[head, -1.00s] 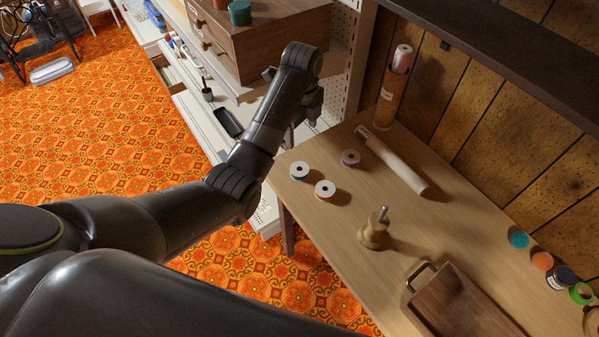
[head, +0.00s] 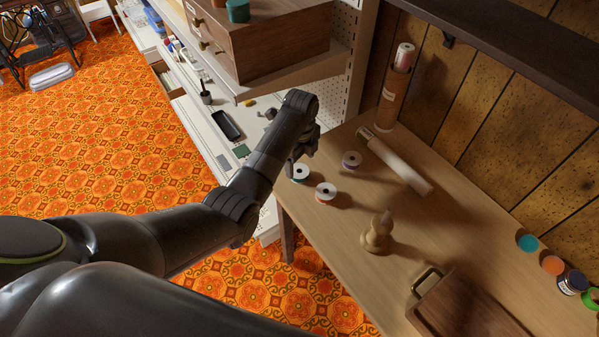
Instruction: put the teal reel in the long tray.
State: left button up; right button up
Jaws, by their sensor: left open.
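The teal reel (head: 299,174) stands on the wooden table near its left edge, white end up with a dark centre hole and a teal side. My left gripper (head: 301,158) is open and close above and behind it in the picture, partly hidden by its own wrist. I cannot tell whether the fingers touch the reel. A wooden tray (head: 424,321) with a brass handle is at the lower right, cut off by the frame edge; it looks like the long tray. My right gripper is out of view.
A red-orange reel (head: 326,193) and a purple reel (head: 351,160) stand near the teal one. A pale roll (head: 400,164), a wooden stand (head: 377,234) and an upright brown tube (head: 393,97) are on the table. Several jars line the right. A drawer cabinet (head: 267,42) is behind.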

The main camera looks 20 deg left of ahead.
aim_at(299, 168)
pick_arm(q)
jog(key=shift+a+f, duration=0.2)
jog(key=shift+f, duration=1.7)
jog(key=shift+c, duration=0.2)
jog(key=c, duration=1.1)
notch_tip(299, 168, up, 10)
jog(key=shift+d, duration=0.1)
